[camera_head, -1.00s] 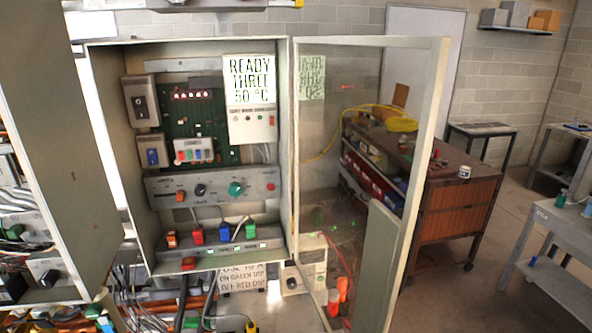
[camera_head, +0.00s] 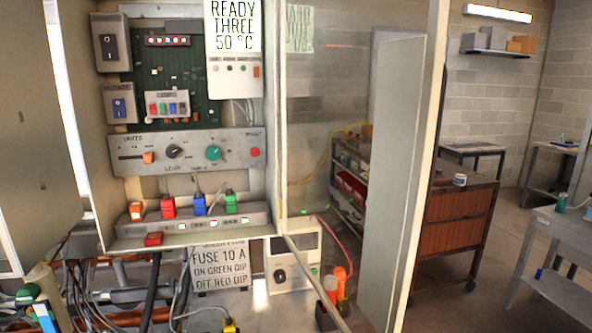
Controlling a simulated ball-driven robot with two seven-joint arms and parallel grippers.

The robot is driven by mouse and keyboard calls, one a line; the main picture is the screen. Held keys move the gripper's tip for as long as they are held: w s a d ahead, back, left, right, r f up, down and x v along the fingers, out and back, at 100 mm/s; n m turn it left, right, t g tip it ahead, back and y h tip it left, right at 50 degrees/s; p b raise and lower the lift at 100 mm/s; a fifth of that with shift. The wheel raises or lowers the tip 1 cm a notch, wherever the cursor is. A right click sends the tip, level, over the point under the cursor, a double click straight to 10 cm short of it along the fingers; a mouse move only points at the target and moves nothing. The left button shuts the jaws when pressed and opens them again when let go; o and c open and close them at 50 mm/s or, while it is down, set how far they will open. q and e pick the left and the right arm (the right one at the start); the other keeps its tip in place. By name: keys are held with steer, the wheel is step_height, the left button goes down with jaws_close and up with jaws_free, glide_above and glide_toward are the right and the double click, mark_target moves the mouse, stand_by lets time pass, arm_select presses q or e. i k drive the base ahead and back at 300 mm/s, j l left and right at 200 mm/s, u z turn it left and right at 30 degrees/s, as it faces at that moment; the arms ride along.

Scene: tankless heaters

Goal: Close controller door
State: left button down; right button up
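The grey controller box (camera_head: 189,235) stands open at the left centre. Its controller door (camera_head: 436,130), a pale frame around a clear pane, is hinged at the box's right edge and swung wide open. A tall flat grey panel (camera_head: 400,170) shows at the outer part of the pane; I cannot tell what it belongs to.
Another open grey panel (camera_head: 38,140) stands left of the box. Cables and pipes crowd below, with a fuse sign (camera_head: 219,268) and a white meter (camera_head: 292,258). A wooden cabinet (camera_head: 459,226) and a grey bench (camera_head: 559,237) stand at the right, with bare floor between them.

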mark_target(412, 83)
steer(key=l+u, duration=0.45)
steer(key=l, duration=0.25)
steer(key=k+l+u, duration=0.15)
steer(key=l+u, duration=0.25)
steer(key=l, duration=0.25)
